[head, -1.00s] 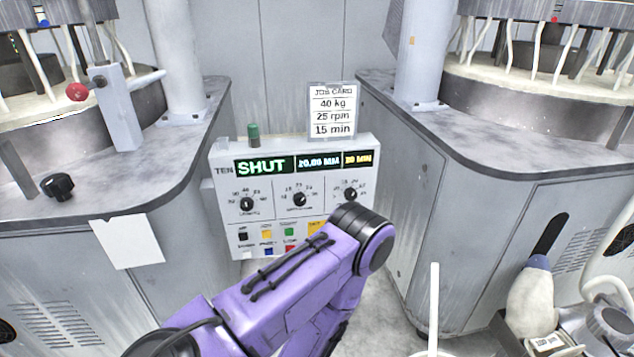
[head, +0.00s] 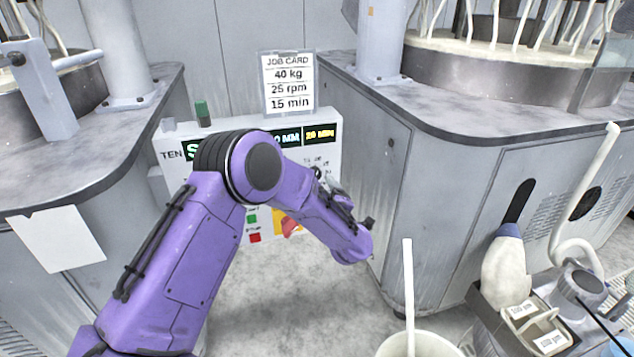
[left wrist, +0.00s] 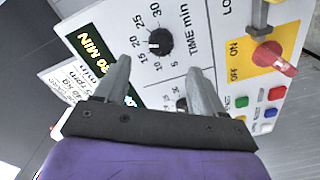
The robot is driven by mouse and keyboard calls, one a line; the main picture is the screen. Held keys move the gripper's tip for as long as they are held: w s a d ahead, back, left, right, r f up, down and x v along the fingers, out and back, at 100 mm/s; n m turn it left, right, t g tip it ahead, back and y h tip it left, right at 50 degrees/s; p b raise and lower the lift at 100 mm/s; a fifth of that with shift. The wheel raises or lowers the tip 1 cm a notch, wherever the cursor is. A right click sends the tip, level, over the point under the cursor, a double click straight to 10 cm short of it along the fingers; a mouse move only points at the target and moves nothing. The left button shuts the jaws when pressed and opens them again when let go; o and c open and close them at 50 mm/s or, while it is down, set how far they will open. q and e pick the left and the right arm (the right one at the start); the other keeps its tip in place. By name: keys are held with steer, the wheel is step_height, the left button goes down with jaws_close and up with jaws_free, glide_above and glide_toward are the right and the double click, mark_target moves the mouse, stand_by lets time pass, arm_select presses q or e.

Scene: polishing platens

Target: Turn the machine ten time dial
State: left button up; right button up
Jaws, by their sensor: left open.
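The TEN control panel (head: 325,133) stands between two machine bodies, partly hidden by my purple left arm in the head view. My left gripper (left wrist: 160,65) is open and empty. Its fingers point at the panel, and the dial shows between and just beyond the fingertips. No contact is visible. The job card (head: 288,83) reads 40 kg, 25 rpm, 15 min.
A red switch handle (left wrist: 274,56) on a yellow plate and coloured buttons (left wrist: 277,94) are beside the dial. A white bucket (head: 420,345) and a caddy with a bottle (head: 505,268) are at lower right.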

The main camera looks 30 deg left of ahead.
mark_target(315, 174)
arm_select(q)
steer(key=x, duration=0.7)
steer(key=shift+w+a, duration=0.15)
steer(key=shift+w, duration=0.15)
steer(key=shift+f, duration=0.1)
steer(key=c, duration=1.1)
